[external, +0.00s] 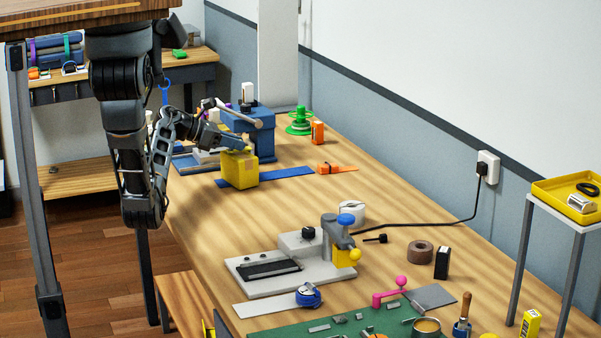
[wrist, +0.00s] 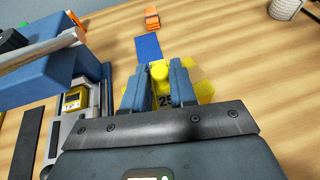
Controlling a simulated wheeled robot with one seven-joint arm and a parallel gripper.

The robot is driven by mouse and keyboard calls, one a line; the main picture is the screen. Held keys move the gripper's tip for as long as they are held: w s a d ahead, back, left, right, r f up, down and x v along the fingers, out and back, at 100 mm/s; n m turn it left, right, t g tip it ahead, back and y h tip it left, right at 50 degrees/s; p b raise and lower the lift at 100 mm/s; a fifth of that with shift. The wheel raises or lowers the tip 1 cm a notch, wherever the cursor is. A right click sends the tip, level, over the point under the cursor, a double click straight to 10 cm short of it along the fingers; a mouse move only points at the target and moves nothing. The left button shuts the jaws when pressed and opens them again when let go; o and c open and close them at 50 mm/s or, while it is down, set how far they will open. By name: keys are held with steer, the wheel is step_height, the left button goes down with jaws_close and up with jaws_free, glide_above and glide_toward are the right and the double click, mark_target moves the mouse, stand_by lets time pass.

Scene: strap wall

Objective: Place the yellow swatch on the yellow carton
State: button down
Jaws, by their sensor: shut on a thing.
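The yellow carton (external: 240,174) stands on the long wooden table, on or beside a blue strip (external: 290,172). In the wrist view the carton (wrist: 204,86) shows behind and to the right of my fingers. My gripper (external: 240,149) is right at the carton's top. In the wrist view my gripper (wrist: 158,84) is shut on a yellow piece, the yellow swatch (wrist: 159,71), with a rounded top between the blue-grey fingers. Dark digits show below it. Whether the swatch touches the carton's top cannot be told; the fingers hide much of it.
A blue press-like machine (external: 250,128) stands just behind the carton; its blue body (wrist: 40,66) is close on the left in the wrist view. An orange clamp (external: 328,168) lies to the right. The table between carton and grey fixture (external: 290,266) is clear.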

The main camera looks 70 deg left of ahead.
steer(key=shift+f, duration=0.4)
steer(key=shift+f, duration=0.1)
steer(key=c, duration=0.9)
jaws_free()
steer(key=shift+s+a+r, duration=0.1)
steer(key=shift+s+r, duration=0.15)
steer(key=shift+s, duration=0.1)
steer(key=v, duration=1.1)
steer(key=shift+s, duration=0.15)
